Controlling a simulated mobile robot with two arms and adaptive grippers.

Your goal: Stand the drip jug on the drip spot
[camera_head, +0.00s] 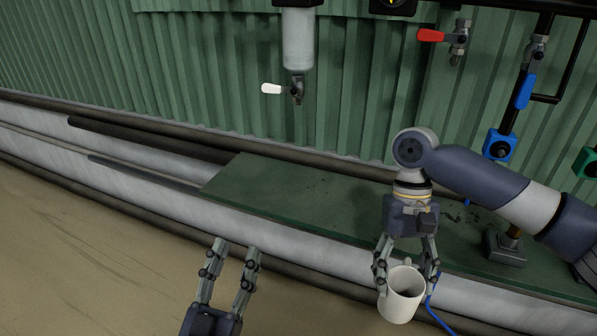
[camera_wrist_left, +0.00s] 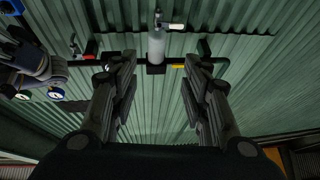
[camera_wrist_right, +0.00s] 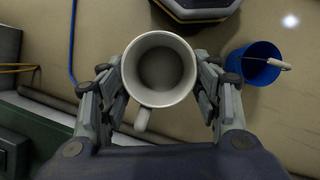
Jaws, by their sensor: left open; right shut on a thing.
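A white jug (camera_head: 402,296) with a handle is held upright between the fingers of my right gripper (camera_head: 407,280), in front of the green bench's front edge. In the right wrist view the jug (camera_wrist_right: 159,70) is seen from above, empty inside, with its handle toward the wrist and the right gripper (camera_wrist_right: 160,92) shut on its sides. My left gripper (camera_head: 232,248) is open and empty, pointing up in front of the bench; its open fingers also show in the left wrist view (camera_wrist_left: 160,85). I cannot make out a marked drip spot.
The green bench top (camera_head: 290,195) is mostly clear on its left. A clear cylinder (camera_head: 298,42) with a white-handled tap (camera_head: 272,89) hangs above it. A red-handled valve (camera_head: 431,35) and blue-handled pipe (camera_head: 524,92) are at right. A blue bucket (camera_wrist_right: 254,65) stands on the floor.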

